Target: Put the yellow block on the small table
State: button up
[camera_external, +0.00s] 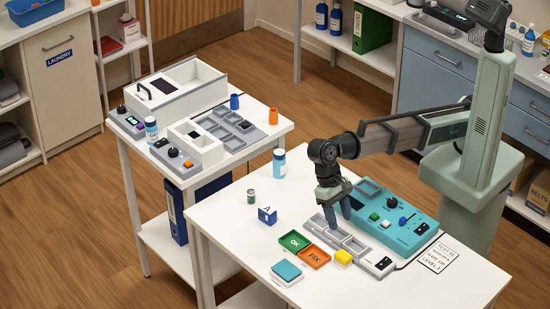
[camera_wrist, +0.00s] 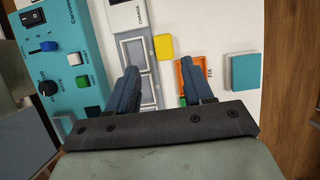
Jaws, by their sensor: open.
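The yellow block (camera_external: 343,257) lies on the large white table, between the grey compartment tray and the orange FIX tray. In the wrist view the yellow block (camera_wrist: 163,46) shows beyond my fingertips, between the two trays. My gripper (camera_external: 341,211) is open and empty, fingers pointing down over the grey tray's far part. In the wrist view my gripper (camera_wrist: 159,68) has its fingers apart, with the grey tray below. The small table (camera_external: 252,108) is the white one at the left, apart from the large table.
A teal device (camera_external: 398,212) with knobs stands beside my gripper. The grey tray (camera_external: 322,226), green OK tray (camera_external: 295,241), orange FIX tray (camera_external: 314,258), blue A block (camera_external: 267,214), can (camera_external: 251,196) and bottle (camera_external: 279,164) share the large table. Devices and cups crowd the small table.

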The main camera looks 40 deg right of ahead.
send_over(347, 257)
jog(key=w, duration=0.2)
notch_tip(347, 257, down, 7)
jog(key=shift+w+d+r, duration=0.1)
jog(key=shift+d+r, duration=0.05)
jog(key=shift+r, duration=0.05)
jog(key=shift+w+x, duration=0.1)
jog(key=shift+x, duration=1.3)
jog(key=shift+w+x, duration=0.15)
jog(key=shift+x, duration=1.2)
jog(key=shift+a, duration=0.2)
jog(key=c, duration=0.9)
jog(key=shift+r, duration=0.1)
notch_tip(347, 257, up, 10)
